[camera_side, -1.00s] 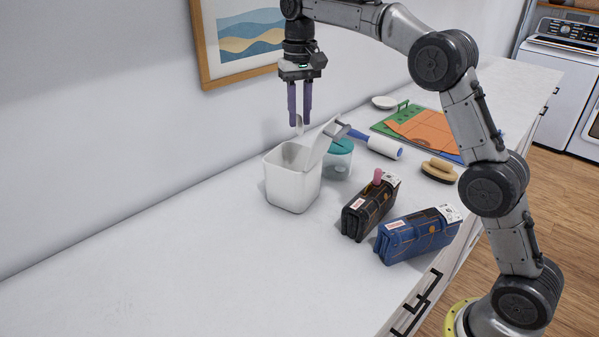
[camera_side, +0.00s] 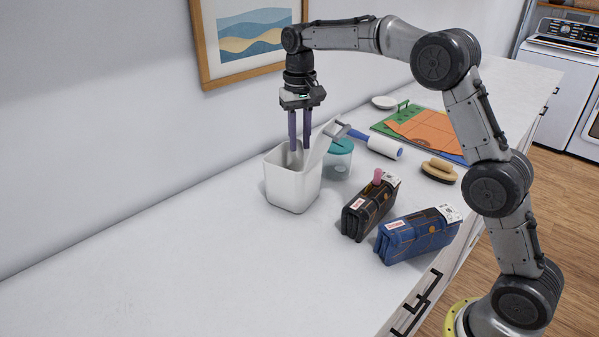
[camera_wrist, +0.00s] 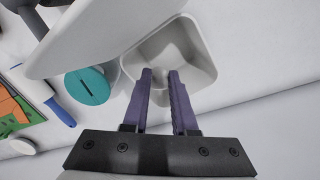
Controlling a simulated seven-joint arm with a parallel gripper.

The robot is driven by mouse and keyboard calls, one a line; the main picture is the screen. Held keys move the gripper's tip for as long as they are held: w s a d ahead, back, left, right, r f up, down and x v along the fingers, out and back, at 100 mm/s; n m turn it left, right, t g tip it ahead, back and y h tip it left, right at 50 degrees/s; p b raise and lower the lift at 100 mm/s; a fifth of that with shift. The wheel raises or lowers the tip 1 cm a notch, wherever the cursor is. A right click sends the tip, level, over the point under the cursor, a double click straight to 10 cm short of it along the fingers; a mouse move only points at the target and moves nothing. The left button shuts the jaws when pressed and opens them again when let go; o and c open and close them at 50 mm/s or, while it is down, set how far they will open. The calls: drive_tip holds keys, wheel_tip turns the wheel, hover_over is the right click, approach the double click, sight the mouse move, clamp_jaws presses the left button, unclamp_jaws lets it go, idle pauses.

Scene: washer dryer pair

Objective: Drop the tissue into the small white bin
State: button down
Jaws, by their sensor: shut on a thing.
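The small white bin (camera_side: 292,188) stands on the white counter near the wall, with its lid (camera_side: 322,143) raised on its right side. My gripper (camera_side: 299,148) points straight down, with its purple fingertips at the bin's mouth. It is shut on the white tissue (camera_side: 297,158), which hangs below the fingertips and is partly hidden by the bin wall. In the wrist view the fingers (camera_wrist: 160,76) reach over the open bin (camera_wrist: 205,72). There the pale tissue is hard to tell from the bin's inside.
A teal-lidded jar (camera_side: 338,158) and a lint roller (camera_side: 383,146) are right of the bin. A black case (camera_side: 369,210), a blue case (camera_side: 418,238) and a brush (camera_side: 440,171) lie nearer the front edge. The counter's left is clear.

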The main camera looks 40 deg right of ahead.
drive_tip(key=c, duration=0.6)
unclamp_jaws()
drive_tip(key=shift+r, duration=6)
